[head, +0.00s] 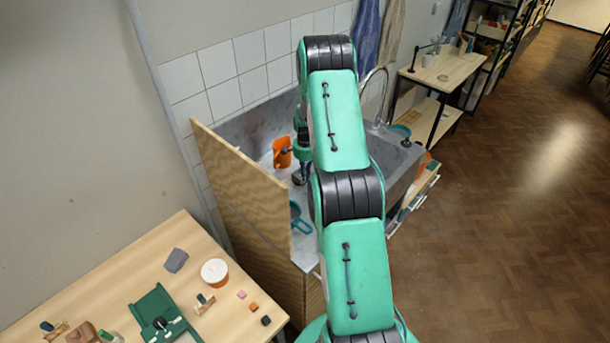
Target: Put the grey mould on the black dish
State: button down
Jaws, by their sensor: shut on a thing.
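My arm reaches away from me over the stone sink counter, and my gripper (300,179) points down there, small and partly behind my own arm. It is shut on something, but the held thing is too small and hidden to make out. A dark grey block (176,260) lies on the wooden table at the lower left, well apart from my gripper; I cannot tell whether it is the grey mould. I cannot make out a black dish; my arm hides part of the counter.
An orange cup (282,152) stands just left of my gripper. A teal-handled item (299,219) lies nearer on the counter. A wooden panel (240,185) rises along the counter's left side. A white-topped tub (215,272) and a green tool (158,315) are on the table. Floor at right is clear.

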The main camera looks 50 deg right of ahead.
jog(key=shift+f+b, duration=0.35)
jog(key=shift+f, duration=0.1)
jog(key=c, duration=1.9)
grip_release()
jog(key=shift+r, duration=0.25)
jog(key=shift+r+p, duration=0.2)
jog(key=shift+p, duration=0.2)
notch_tip(320, 180, up, 12)
jog(key=b, duration=0.1)
